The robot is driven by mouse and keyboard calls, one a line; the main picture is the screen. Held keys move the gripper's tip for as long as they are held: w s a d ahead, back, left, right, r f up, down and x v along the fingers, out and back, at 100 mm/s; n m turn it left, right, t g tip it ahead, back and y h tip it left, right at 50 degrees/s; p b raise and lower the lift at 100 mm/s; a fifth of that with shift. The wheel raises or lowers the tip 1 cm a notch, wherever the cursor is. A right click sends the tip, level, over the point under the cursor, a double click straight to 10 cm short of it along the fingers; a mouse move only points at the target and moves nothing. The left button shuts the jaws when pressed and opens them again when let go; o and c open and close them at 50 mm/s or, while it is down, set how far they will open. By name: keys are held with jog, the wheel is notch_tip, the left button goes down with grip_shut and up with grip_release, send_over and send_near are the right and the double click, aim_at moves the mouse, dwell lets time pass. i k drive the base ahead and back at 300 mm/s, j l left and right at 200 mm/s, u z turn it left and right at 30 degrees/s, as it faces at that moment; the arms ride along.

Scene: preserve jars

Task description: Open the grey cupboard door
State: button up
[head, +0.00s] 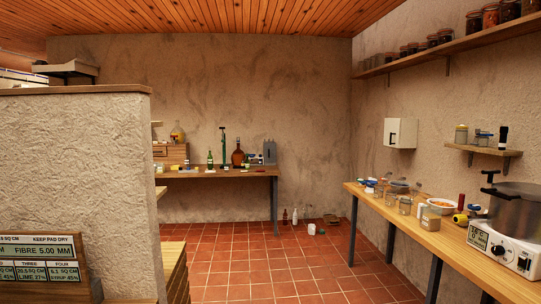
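A small pale grey-white wall cupboard (404,133) hangs on the right-hand wall in the head view, above the far end of the right bench. It looks shut, with a small dark mark low on its face that could be a handle; it is too small to be sure. No other grey cupboard door is clear in this view. My gripper is not in view.
A wooden bench (452,243) with jars, bowls and a large pot (516,208) runs along the right wall. A back table (218,174) holds bottles. A rough partition wall (80,180) blocks the left. Tiled floor (275,270) is clear in the middle; small items lie at the back.

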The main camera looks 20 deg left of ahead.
aim_at(271, 153)
jog(key=i+j+u, duration=0.3)
jog(key=i, duration=0.45)
jog(key=i+j+u, duration=0.3)
jog(key=i, duration=0.5)
jog(key=i+u, duration=0.25)
jog(key=i, duration=1.85)
jog(key=i+j, duration=0.1)
jog(key=i, duration=2.55)
jog(key=i+z, duration=0.1)
jog(key=i, duration=1.2)
jog(key=i+j+z, duration=0.2)
jog(key=i+z, duration=0.15)
jog(key=i, duration=0.2)
jog(key=i+j+z, duration=0.3)
jog(key=i, duration=0.2)
